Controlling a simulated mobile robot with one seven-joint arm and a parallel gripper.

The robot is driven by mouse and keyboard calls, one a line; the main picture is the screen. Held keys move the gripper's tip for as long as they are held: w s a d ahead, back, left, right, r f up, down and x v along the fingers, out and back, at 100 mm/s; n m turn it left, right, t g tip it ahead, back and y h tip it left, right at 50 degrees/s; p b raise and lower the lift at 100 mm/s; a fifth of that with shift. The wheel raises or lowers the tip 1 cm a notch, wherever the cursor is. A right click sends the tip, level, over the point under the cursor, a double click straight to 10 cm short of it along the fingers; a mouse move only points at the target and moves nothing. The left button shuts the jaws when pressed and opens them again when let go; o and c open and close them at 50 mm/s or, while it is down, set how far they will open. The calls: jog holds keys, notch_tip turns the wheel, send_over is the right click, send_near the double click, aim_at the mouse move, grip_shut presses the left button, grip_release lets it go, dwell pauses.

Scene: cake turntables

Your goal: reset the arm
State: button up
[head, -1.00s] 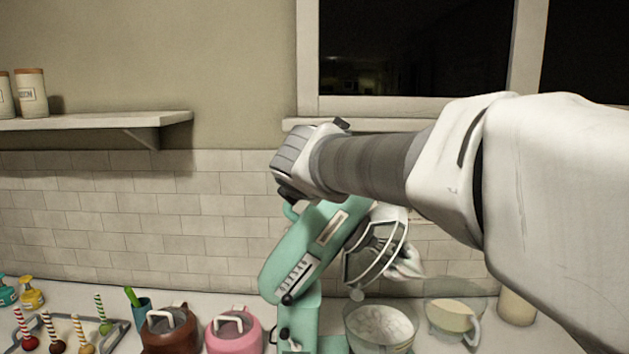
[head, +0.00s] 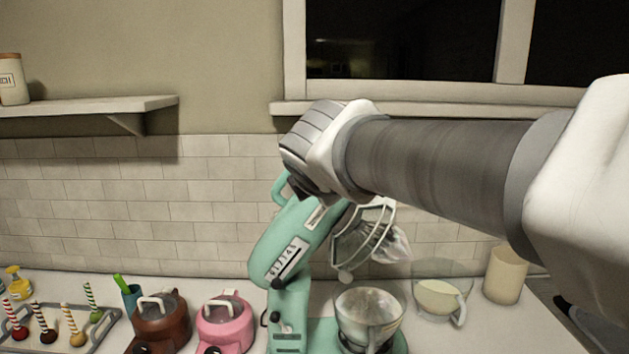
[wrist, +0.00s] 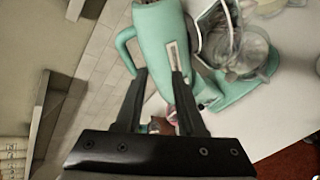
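My gripper (wrist: 158,85) shows in the wrist view with its two dark fingers apart and nothing between them. Beyond the fingers in that view is a teal stand mixer (wrist: 160,40). In the head view my arm reaches in from the right, and its end hangs in front of and above the mixer (head: 290,240).
A glass bowl (head: 368,315) is at the mixer's base, with a jug (head: 440,295) and a cream canister (head: 505,273) to its right. Brown (head: 160,325) and pink (head: 225,322) pots and a tray of cake pops (head: 100,330) are left. A shelf (head: 80,107) is on the wall.

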jog(key=s+d+f+m+g+h, duration=0.2)
jog(key=s+d+f+m+g, duration=0.2)
jog(key=s+d+f+m, duration=0.65)
jog(key=s+d+f+m+g+y, duration=0.1)
jog(key=s+d+f+m+g, duration=0.1)
jog(key=s+f+m, duration=0.5)
jog(key=s+d+m, duration=0.1)
jog(key=s+m, duration=0.4)
jog(key=m, duration=0.2)
jog(key=shift+g+y, duration=0.3)
jog(key=shift+y, duration=0.1)
